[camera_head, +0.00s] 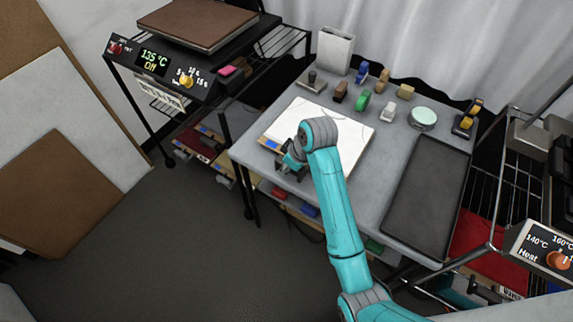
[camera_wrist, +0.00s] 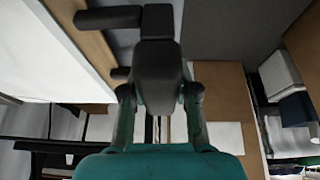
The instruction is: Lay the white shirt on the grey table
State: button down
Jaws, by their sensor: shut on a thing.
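A flat white piece (camera_head: 352,138), perhaps the white shirt, lies over the middle of the grey table (camera_head: 400,165). I cannot tell cloth from board, and my arm covers part of it. A wooden strip (camera_head: 270,143) with a blue mark runs along its left front edge. In the wrist view, the white surface (camera_wrist: 45,50) and wooden strip (camera_wrist: 92,40) are at upper left. My gripper (camera_wrist: 158,95) is shut on a dark grey handle-like piece (camera_wrist: 158,60), whose short bars reach toward the strip. Whether they join is unclear. In the head view my gripper (camera_head: 290,163) is at the table's front left edge.
A heat press (camera_head: 185,50) reading 135 °C and Off stands at the left back. Bottles and small blocks, including a green one (camera_head: 362,104), line the table's back. A dark tray (camera_head: 428,195) lies at the right. A second heated unit (camera_head: 545,248) is at far right.

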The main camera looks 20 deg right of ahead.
jog(key=shift+f, duration=0.6)
dwell(0.3)
jog(key=c, duration=0.8)
grip_release()
jog(key=v, duration=0.7)
jog(key=shift+d+r, duration=0.1)
jog(key=shift+r, duration=0.15)
